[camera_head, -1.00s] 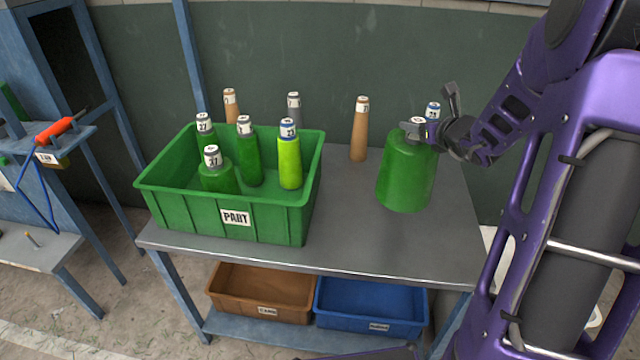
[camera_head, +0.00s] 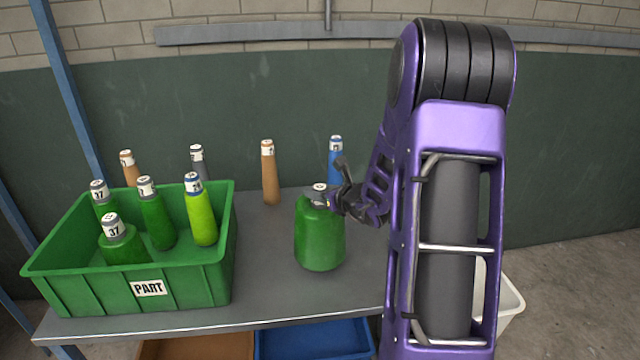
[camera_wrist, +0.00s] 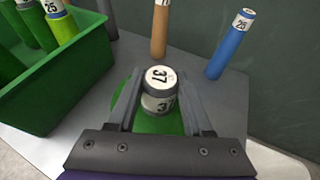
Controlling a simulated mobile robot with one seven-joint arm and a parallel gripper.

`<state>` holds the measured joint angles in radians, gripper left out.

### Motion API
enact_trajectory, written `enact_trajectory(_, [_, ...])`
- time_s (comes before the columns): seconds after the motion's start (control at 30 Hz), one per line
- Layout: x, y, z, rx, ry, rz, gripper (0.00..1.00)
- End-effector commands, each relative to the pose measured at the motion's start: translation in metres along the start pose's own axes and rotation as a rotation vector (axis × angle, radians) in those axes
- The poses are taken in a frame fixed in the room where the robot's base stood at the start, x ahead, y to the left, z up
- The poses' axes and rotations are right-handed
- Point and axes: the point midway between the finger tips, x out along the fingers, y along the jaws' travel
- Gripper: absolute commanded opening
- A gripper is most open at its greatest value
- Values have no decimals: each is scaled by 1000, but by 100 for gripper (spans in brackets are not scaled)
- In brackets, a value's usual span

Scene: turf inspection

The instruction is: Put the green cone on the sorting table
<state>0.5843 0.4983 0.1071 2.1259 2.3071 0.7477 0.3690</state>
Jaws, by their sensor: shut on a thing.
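The green cone (camera_head: 320,240) is wide and bottle-shaped, with a white-labelled top marked 37. It is upright over the right part of the grey sorting table (camera_head: 265,285), with its base at or very near the surface; I cannot tell if it touches. My gripper (camera_head: 322,198) is shut on its neck. In the wrist view, the two fingers of my gripper (camera_wrist: 158,108) flank the labelled top of the green cone (camera_wrist: 158,78), and its body is mostly hidden below.
A green crate (camera_head: 190,285) marked PART, holding several green cones, stands on the table's left. An orange cone (camera_head: 269,175) and a blue cone (camera_head: 335,155) stand behind the held cone. A blue bin (camera_head: 310,340) and brown bin (camera_head: 195,348) sit below. The table's middle is clear.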

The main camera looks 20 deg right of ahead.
Motion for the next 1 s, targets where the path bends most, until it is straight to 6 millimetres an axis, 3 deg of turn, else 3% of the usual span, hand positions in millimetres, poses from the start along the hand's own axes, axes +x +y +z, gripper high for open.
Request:
enact_trajectory(0.47, [5, 0, -7, -4, -11, 0, 0])
enact_trajectory(0.5, [4, 0, -10, -1, -1, 0, 57])
enact_trajectory(0.6, [4, 0, -10, -1, -1, 0, 75])
enact_trajectory(0.63, [4, 0, -10, -1, -1, 0, 80])
enact_trajectory(1.0, [2, 0, -7, -1, -1, -1, 80])
